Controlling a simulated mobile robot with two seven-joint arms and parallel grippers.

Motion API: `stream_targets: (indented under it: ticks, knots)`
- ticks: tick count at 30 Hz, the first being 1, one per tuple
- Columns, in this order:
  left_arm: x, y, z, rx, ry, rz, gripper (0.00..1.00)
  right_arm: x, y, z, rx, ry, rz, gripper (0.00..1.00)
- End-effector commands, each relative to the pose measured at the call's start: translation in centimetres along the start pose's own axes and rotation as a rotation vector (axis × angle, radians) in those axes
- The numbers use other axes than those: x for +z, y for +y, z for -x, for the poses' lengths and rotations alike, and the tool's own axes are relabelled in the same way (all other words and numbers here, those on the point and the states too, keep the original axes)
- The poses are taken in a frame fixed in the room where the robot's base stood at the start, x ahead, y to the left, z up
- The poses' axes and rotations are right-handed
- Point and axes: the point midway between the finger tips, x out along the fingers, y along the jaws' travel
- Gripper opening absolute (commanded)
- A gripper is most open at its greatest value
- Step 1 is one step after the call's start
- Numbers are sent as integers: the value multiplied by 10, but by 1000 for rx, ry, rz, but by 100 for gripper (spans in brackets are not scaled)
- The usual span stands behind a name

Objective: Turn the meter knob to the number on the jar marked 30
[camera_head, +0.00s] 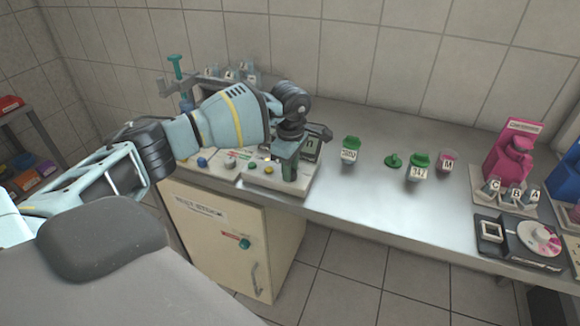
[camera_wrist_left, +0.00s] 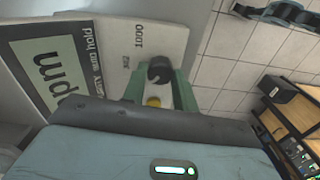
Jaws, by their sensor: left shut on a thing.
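The meter (camera_head: 277,178) is a pale panel unit on the left part of the bench, with a display partly behind my left arm. In the left wrist view its face (camera_wrist_left: 165,40) shows a greenish screen with "ppm", the words "auto hold" and the number 1000. A dark round knob (camera_wrist_left: 160,72) sits between the green fingers of my left gripper (camera_wrist_left: 158,88), which is shut on it. In the head view my left gripper (camera_head: 288,172) points down onto the meter and hides the knob. I cannot make out a jar marked 30. My right gripper is not in view.
A green-lidded jar (camera_head: 349,152), a loose green lid (camera_head: 393,161), another green-lidded jar (camera_head: 418,170) and a small pinkish jar (camera_head: 447,162) stand along the bench. A pink stand (camera_head: 512,150) and a dial device (camera_head: 520,242) are at right. Bare bench lies between.

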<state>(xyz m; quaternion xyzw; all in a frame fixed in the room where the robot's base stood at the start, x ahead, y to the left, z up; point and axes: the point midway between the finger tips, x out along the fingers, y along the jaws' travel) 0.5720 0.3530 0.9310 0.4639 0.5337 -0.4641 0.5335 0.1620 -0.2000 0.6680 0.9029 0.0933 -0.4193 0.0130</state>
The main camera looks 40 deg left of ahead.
Motion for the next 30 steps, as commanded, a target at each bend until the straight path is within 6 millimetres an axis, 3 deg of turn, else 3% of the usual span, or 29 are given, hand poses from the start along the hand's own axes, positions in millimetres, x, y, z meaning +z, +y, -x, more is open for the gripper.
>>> stream_targets:
  ticks: [10, 11, 16, 25, 30]
  knots:
    - [0, 0, 0, 1, 0, 5, 6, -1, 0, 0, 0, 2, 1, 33]
    - [0, 0, 0, 1, 0, 5, 30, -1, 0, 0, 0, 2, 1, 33]
    - [0, 0, 0, 1, 0, 4, 50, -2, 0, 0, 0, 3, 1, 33]
    - [0, 0, 2, 1, 0, 3, 50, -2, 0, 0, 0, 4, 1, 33]
    - [0, 1, 20, 4, 0, 3, 50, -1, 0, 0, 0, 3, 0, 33]
